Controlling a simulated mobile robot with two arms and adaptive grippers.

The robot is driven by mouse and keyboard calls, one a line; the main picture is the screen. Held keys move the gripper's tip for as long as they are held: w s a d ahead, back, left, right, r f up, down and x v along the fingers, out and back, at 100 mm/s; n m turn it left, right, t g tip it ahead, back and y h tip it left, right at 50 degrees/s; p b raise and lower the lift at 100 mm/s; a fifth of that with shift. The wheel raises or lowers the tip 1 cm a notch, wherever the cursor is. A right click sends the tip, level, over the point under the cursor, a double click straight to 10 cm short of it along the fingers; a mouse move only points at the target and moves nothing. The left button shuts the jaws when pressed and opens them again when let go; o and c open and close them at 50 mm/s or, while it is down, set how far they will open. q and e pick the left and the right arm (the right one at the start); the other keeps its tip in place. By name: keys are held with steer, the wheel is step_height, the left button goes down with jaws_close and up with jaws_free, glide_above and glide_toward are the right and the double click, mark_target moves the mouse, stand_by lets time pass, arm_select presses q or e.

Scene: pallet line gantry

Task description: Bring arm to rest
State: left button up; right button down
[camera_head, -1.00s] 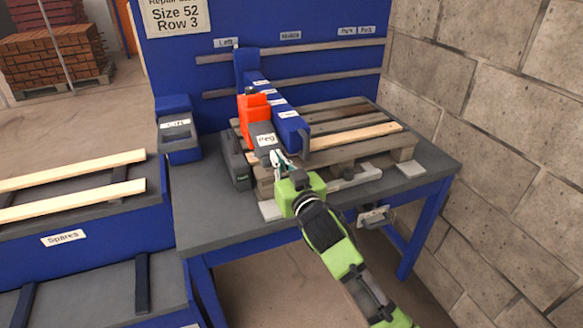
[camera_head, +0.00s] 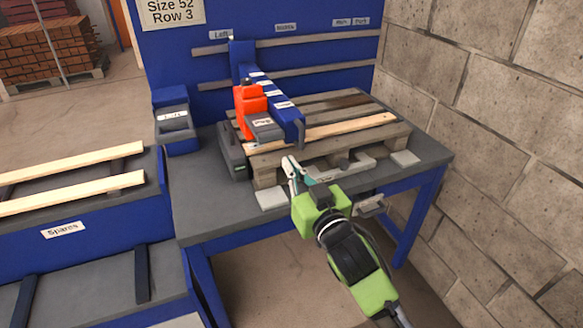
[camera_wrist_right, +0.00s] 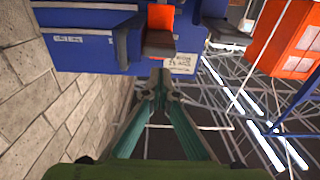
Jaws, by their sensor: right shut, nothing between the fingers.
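My right arm with its green wrist reaches in from the lower right in the head view. The right gripper (camera_head: 292,170) is shut and empty, just in front of the pallet (camera_head: 340,148) on the grey workbench. In the right wrist view the same gripper (camera_wrist_right: 161,88) shows its two fingers meeting at the tips, with nothing between them. The blue gantry beam (camera_head: 270,88) lies over the pallet, with an orange unit (camera_head: 250,105) and a dark grey labelled block (camera_head: 264,127) at its near side. My left gripper shows in neither view.
The blue-legged workbench (camera_head: 205,205) has free room at its front left. A blue spares rack (camera_head: 100,222) with pale boards (camera_head: 75,196) stands to the left. A block wall (camera_head: 500,130) closes the right side. A brick stack (camera_head: 55,52) stands far back left.

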stand_by(0.3)
steer(key=d+f+g+h, duration=0.2)
steer(key=d+f+g, duration=0.15)
steer(key=f, duration=1.75)
steer(key=s+d+f+g+h, duration=0.1)
steer(key=s+d+f, duration=0.15)
steer(key=f, duration=0.55)
steer(key=s+d+f+g, duration=0.1)
steer(key=s+f+g, duration=0.1)
steer(key=s+f, duration=0.35)
steer(key=s+d+f+g+h, duration=0.1)
steer(key=d+f, duration=0.1)
steer(key=f, duration=0.7)
steer(key=s+d+f+m+g+h, duration=0.1)
steer(key=s+d+f+g, duration=0.25)
steer(key=s+f, duration=0.95)
steer(key=s+d+f+g+h, duration=0.1)
steer(key=s+d+f+g, duration=0.25)
steer(key=s+f, duration=1)
steer(key=s+d+g, duration=0.1)
steer(key=s+d, duration=0.1)
steer(key=s, duration=1.6)
steer(key=shift+s+d+r+g, duration=0.15)
steer(key=shift+s+d+g, duration=0.2)
steer(key=shift+d, duration=0.05)
